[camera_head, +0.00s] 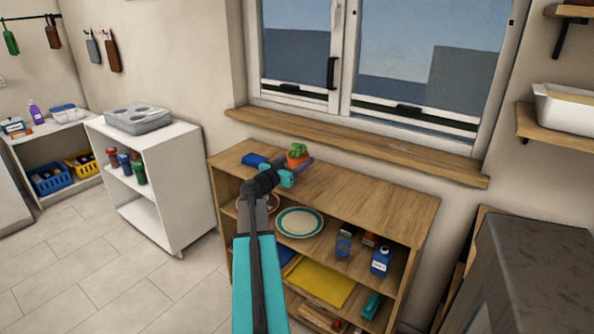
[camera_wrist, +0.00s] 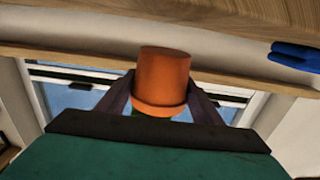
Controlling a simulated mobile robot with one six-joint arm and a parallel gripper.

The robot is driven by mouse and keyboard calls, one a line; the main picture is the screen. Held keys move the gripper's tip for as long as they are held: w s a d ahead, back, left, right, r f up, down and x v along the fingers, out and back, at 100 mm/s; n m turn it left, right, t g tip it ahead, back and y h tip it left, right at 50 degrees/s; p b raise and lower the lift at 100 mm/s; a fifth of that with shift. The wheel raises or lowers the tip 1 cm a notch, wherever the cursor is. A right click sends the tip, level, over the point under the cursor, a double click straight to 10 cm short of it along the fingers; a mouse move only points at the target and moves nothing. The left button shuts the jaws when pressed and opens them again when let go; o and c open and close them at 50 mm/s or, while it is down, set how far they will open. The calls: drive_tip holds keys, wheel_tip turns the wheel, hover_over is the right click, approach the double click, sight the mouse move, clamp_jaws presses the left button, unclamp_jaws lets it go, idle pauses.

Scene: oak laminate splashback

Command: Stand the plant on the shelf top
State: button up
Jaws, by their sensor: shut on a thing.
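The plant is a small green plant in an orange pot (camera_head: 297,160). My gripper (camera_head: 289,173) is shut on the pot, over the back left part of the wooden shelf top (camera_head: 375,198). In the wrist view the picture is upside down, and the orange pot (camera_wrist: 162,80) sits between the two dark fingers (camera_wrist: 160,100). The pot looks about upright. The green leaves are mostly hidden there behind the pot and gripper. I cannot tell whether the pot's base touches the shelf top or is just above it.
A blue item (camera_head: 255,160) lies on the shelf top left of the plant; it also shows in the wrist view (camera_wrist: 296,55). The shelf top's right half is clear. The window sill (camera_head: 350,143) runs behind.

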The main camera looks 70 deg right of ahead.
drive_tip(key=shift+w+d, duration=0.1)
drive_tip(key=shift+d, duration=0.4)
drive_tip(key=shift+f+b, duration=0.35)
drive_tip(key=shift+f, duration=1.45)
drive_tip(key=o, duration=1.3)
drive_tip(key=shift+f, duration=0.15)
drive_tip(key=shift+a, duration=0.2)
drive_tip(key=v, duration=1.1)
drive_tip(key=shift+a, duration=0.4)
